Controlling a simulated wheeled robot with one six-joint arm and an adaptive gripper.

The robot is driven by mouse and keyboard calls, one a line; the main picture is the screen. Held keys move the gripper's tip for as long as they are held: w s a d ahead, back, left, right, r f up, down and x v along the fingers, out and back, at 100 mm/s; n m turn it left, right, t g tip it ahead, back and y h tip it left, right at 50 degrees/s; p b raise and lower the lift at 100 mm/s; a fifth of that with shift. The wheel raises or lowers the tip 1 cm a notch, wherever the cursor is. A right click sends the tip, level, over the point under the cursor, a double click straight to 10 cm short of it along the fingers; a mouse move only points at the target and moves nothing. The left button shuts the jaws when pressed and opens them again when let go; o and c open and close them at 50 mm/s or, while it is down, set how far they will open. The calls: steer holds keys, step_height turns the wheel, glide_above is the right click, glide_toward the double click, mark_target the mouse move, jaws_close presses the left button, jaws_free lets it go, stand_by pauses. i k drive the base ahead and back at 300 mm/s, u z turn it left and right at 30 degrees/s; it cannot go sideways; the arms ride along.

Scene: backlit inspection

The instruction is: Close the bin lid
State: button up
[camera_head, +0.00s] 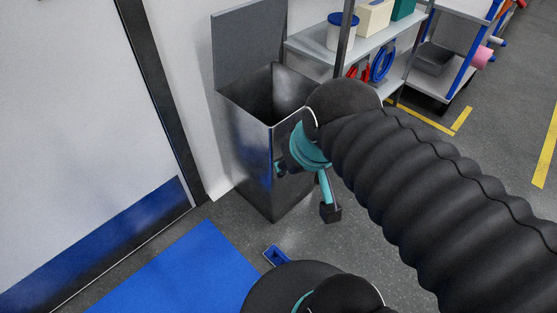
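The bin (247,150) is a tall grey metal box standing on the floor against the white wall. Its lid (248,42) is open and stands upright at the back edge of the bin's mouth. The inside looks dark, and its contents cannot be made out. My gripper (304,190), teal with black fingertips, is in front of the bin's right side, below rim height in the picture. Its fingers are spread apart with nothing seen between them. My black ribbed arm hides part of the bin's right side. Whether the gripper touches the bin cannot be told.
A shelf unit (310,45) with tubs, boxes and a blue coil stands right behind the bin. A white door with a blue kick plate (100,250) is at left. A blue mat (185,275) and a small blue item (276,256) lie in front. Floor at right is open.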

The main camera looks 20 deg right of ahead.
mark_target(246, 37)
steer(key=z, duration=0.3)
steer(key=k, duration=0.95)
steer(key=u, duration=0.4)
